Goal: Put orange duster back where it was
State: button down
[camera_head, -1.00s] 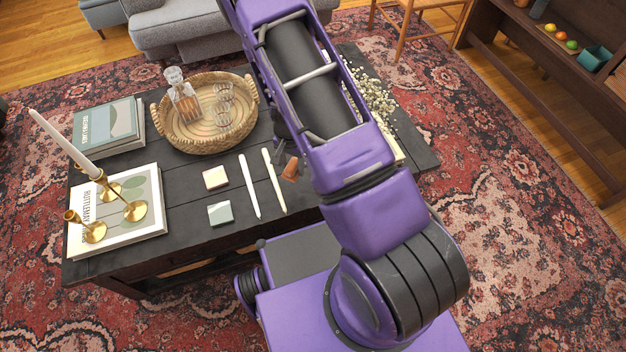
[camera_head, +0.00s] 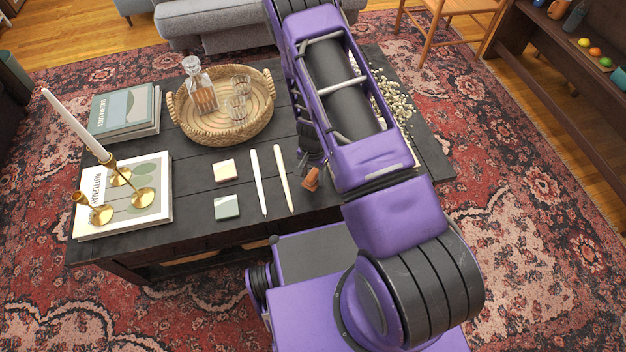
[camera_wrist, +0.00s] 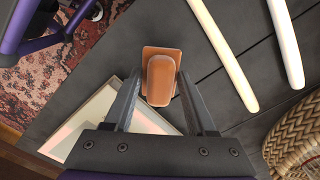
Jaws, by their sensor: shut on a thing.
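The orange duster (camera_head: 311,179) is a small orange-brown block with a rounded raised part. In the wrist view the duster (camera_wrist: 161,74) sits between the tips of my gripper (camera_wrist: 158,88), which is shut on it. In the head view my gripper (camera_head: 310,160) hangs over the front part of the dark coffee table (camera_head: 235,236), right of two long candles. The duster's height above the table is hard to judge. My arm hides part of the table behind it.
A cream candle (camera_head: 284,180) and a white candle (camera_head: 258,182) lie left of the duster. Two small square blocks (camera_head: 225,170) (camera_head: 227,207), a woven tray (camera_head: 222,132) with glassware, books (camera_head: 125,112) and brass candlesticks (camera_head: 142,196) stand further left. Small pale flowers (camera_head: 393,100) lie right.

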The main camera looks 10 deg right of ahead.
aim_at(313, 174)
jog(key=shift+f, duration=1.2)
jog(key=shift+f, duration=0.15)
jog(key=shift+c, duration=1.1)
grip_release()
notch_tip(313, 174, up, 12)
jog(key=shift+r+p, duration=0.15)
jog(key=shift+p, duration=0.9)
